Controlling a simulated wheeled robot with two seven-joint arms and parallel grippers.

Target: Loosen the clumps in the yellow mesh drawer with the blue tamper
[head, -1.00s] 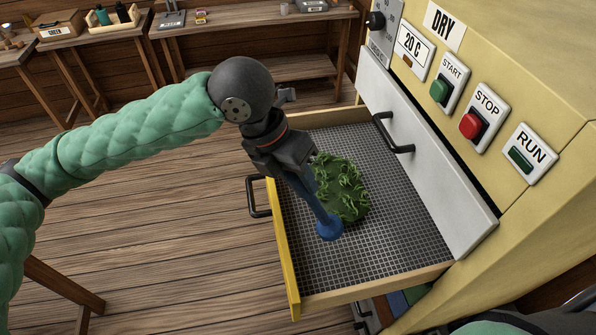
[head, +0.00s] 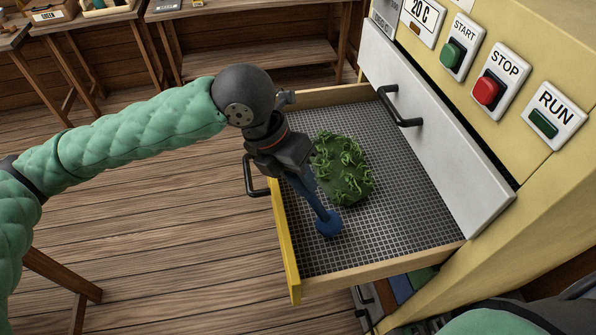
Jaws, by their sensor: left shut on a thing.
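The yellow mesh drawer (head: 400,205) is pulled out from the yellow machine, with a yellow front panel and a grey mesh floor. A clumped mass of green leaves (head: 345,170) lies on the mesh near the middle. My left gripper (head: 293,170) is shut on the blue tamper (head: 326,221). The tamper slants down, its round blue head low over or on the mesh, just left of and below the leaves. I cannot tell whether the head touches the mesh. The gripper hides the tamper's upper end. My right gripper is not in view.
The yellow machine (head: 545,210) stands at right with START (head: 453,55), STOP (head: 487,90) and RUN (head: 543,124) buttons. A white-faced panel with a black handle (head: 398,108) rises beside the drawer. Wooden tables (head: 80,22) stand at the back. Open plank floor lies left of the drawer.

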